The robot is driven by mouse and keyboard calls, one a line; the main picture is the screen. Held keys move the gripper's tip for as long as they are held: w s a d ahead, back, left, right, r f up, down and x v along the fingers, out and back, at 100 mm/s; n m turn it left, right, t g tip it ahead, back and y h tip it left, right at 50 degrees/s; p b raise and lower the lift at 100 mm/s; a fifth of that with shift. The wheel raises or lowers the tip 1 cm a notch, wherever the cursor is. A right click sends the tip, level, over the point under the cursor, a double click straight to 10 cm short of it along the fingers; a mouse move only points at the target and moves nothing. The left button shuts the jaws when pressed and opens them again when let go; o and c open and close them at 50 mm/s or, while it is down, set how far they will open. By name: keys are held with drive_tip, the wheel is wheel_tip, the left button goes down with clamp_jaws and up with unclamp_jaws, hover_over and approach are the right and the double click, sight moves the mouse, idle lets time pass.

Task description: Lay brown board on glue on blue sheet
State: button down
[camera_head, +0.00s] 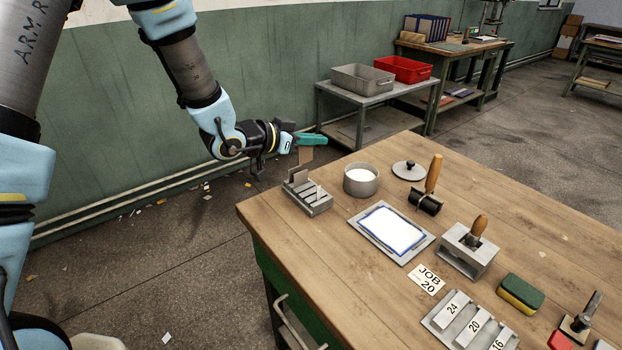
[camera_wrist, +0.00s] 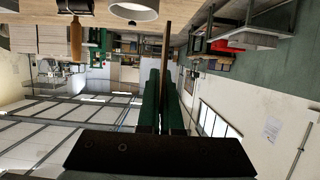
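My gripper (camera_head: 308,139), with green fingers, is shut on a brown board (camera_head: 306,156) that hangs upright below the fingers, above the slotted rack (camera_head: 318,208). In the wrist view the brown board (camera_wrist: 167,45) shows edge-on, pinched between the green fingers (camera_wrist: 162,95). The blue sheet (camera_head: 371,226) lies flat on a grey plate (camera_head: 405,259), to the right of the rack and nearer the camera. White glue (camera_head: 397,231) covers its middle, leaving a narrow blue border. The board is well apart from the sheet.
A pot of white glue (camera_head: 361,180), its lid (camera_head: 409,170) and a wooden-handled roller (camera_head: 427,201) stand behind the sheet. To the right are a grey block with a wooden-handled tool (camera_head: 468,250), a sponge (camera_head: 520,293) and numbered blocks (camera_head: 474,326). The table's left front area is clear.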

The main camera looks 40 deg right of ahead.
drive_tip(key=shift+f+p, duration=0.85)
drive_tip(key=shift+f, duration=3)
drive_tip(key=shift+f, duration=0.15)
drive_tip(key=c, duration=1.1)
unclamp_jaws()
drive_tip(key=shift+r, duration=0.25)
drive_tip(key=b+v, duration=0.4)
drive_tip(key=v, duration=0.8)
